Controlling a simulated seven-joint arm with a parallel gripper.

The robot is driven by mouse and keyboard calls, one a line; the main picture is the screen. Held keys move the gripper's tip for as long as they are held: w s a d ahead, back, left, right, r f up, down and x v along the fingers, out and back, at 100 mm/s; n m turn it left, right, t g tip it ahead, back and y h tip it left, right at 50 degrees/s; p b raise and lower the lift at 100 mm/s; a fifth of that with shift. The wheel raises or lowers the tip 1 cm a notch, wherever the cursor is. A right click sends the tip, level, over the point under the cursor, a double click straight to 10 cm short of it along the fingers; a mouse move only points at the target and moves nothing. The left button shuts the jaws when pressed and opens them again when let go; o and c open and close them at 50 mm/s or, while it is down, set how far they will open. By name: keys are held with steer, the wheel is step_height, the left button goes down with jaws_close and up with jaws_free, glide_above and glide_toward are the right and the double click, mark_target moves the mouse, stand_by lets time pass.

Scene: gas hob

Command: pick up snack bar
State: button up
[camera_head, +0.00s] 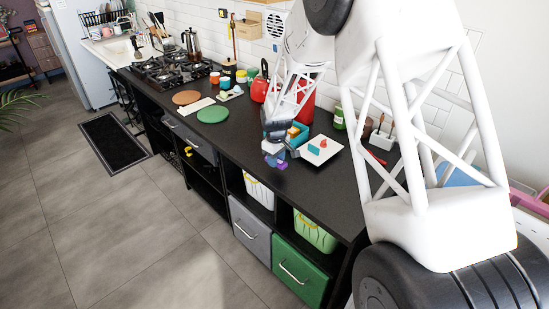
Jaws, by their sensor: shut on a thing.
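My gripper (276,152) is over the front edge of the black counter, left of the white square plate. It is shut on a small purple thing (282,166), which shows just below the fingers. It looks like the snack bar, but it is too small to read. The fingers hide part of it.
A teal box (300,128) with small items stands right behind my gripper. The white plate (331,150) holds a teal and a red thing. A red kettle (259,90) stands further back. The counter (235,135) is clear to the left, up to a green round mat (213,115).

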steer(key=s+d+r, duration=0.1)
steer(key=s+d, duration=0.2)
steer(key=s, duration=1)
steer(key=shift+r, duration=0.15)
stand_by(0.3)
